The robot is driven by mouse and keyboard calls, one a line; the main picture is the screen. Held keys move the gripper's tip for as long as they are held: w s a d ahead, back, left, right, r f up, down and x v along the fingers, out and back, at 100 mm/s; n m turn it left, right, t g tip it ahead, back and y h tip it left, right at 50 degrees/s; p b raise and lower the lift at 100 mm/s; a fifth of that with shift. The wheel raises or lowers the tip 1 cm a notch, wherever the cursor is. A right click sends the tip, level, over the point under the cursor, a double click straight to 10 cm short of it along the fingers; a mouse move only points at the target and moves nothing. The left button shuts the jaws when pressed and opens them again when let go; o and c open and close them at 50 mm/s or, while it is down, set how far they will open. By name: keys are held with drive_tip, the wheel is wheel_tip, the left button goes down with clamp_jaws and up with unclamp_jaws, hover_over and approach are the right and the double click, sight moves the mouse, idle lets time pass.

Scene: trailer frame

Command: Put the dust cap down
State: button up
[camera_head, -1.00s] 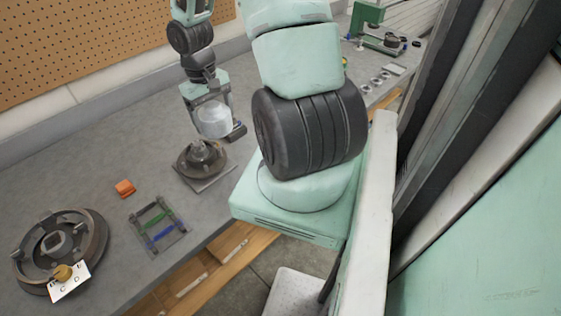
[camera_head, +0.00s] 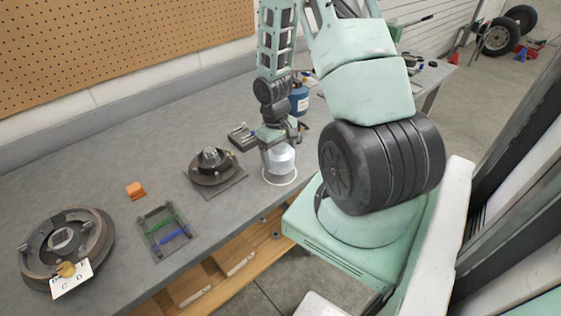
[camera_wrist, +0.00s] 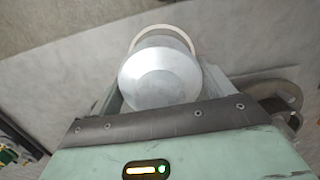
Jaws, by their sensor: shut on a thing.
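The dust cap (camera_head: 281,157) is a pale silvery round cup. My gripper (camera_head: 280,165) is shut on it, with one finger on each side. In the wrist view the cap (camera_wrist: 160,75) sits between the fingers of my gripper (camera_wrist: 160,88), its round face toward the camera. A white ring (camera_head: 281,185) lies on the grey bench (camera_head: 120,165) under the cap. The ring also shows beyond the cap in the wrist view (camera_wrist: 165,29). I cannot tell whether the cap touches the bench.
Left of the cap, a dark hub (camera_head: 212,167) sits on a square plate. A blue canister (camera_head: 299,99) stands behind my gripper.

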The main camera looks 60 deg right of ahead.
drive_tip(key=shift+f, duration=1.6)
drive_tip(key=shift+f, duration=0.1)
drive_tip(key=shift+f, duration=0.15)
drive_tip(key=o, duration=0.9)
drive_tip(key=shift+o, duration=0.2)
drive_tip(key=r, duration=0.4)
drive_tip(key=w+r, duration=0.1)
drive_tip(key=r, duration=0.3)
drive_tip(key=r+b, duration=0.1)
drive_tip(key=r, duration=0.3)
drive_tip(key=shift+w+d+r, duration=0.15)
drive_tip(key=shift+w+r, duration=0.1)
drive_tip(key=a+r+n+t, duration=0.1)
drive_tip(key=a+r+n, duration=0.25)
drive_tip(key=a, duration=0.85)
drive_tip(key=a+r+n, duration=0.2)
drive_tip(key=a+r, duration=0.3)
drive_tip(key=a, duration=0.6)
drive_tip(key=s+a+r+n, duration=0.2)
drive_tip(key=s+a, duration=0.4)
drive_tip(key=a, duration=0.1)
drive_tip(key=s+a+r+n, duration=0.2)
drive_tip(key=s+a+n, duration=0.1)
drive_tip(key=s+a, duration=0.4)
drive_tip(key=shift+a+r, duration=0.2)
drive_tip(key=shift+r, duration=0.05)
